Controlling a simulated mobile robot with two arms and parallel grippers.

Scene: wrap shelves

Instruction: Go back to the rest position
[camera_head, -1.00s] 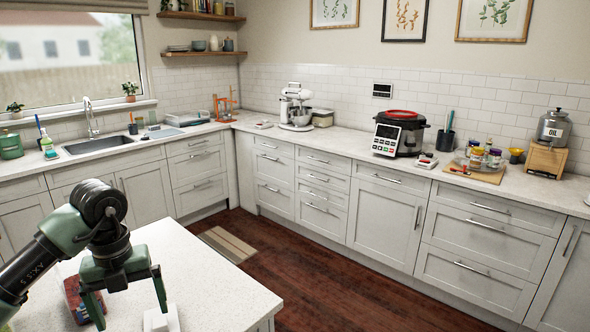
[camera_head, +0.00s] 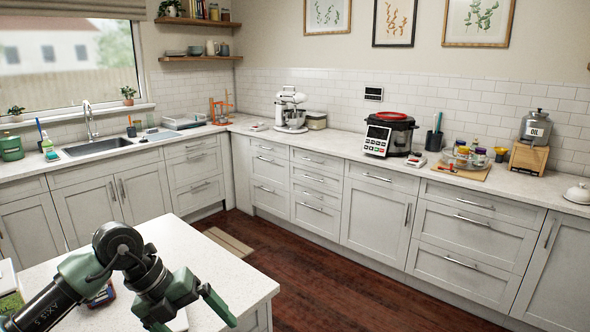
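My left gripper (camera_head: 192,314) is at the lower left, above the white island top (camera_head: 180,243). Its green fingers are spread apart, pointing down and to the right. I see nothing held between them, though the lower finger is partly cut off by the picture's bottom edge. My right gripper is not in view.
A small red and blue box (camera_head: 101,297) lies on the island, partly behind my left arm. A green and white item (camera_head: 9,296) is at the left edge. Beyond the wooden floor (camera_head: 300,262), counters carry a stand mixer (camera_head: 291,109) and a multicooker (camera_head: 389,135).

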